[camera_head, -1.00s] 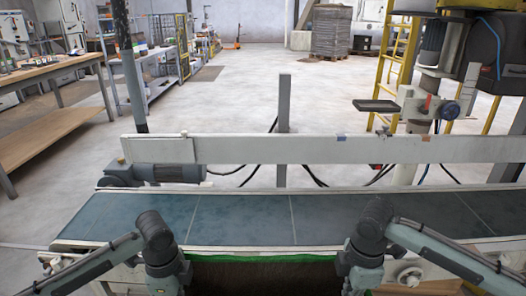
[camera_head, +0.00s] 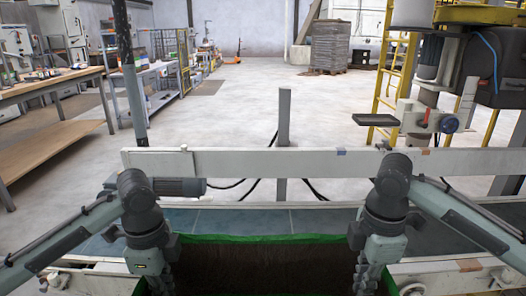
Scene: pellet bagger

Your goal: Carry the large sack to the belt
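The large sack (camera_head: 265,270) is dark brown with a green top edge and shows at the bottom middle of the head view. Its lower part is cut off by the frame. My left gripper (camera_head: 163,284) is at its left side and my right gripper (camera_head: 367,284) at its right side, both pointing down. Their fingers are too dark and cropped to show whether they close on the sack. The belt (camera_head: 262,222) is a blue-green surface just beyond the sack, partly hidden by it and by my arms.
A pale rail (camera_head: 300,162) runs along the belt's far side, with a grey post (camera_head: 284,125) behind it. A motor (camera_head: 180,187) sits at the belt's left end. Machinery and a yellow ladder (camera_head: 397,70) stand at the right. The floor beyond is open.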

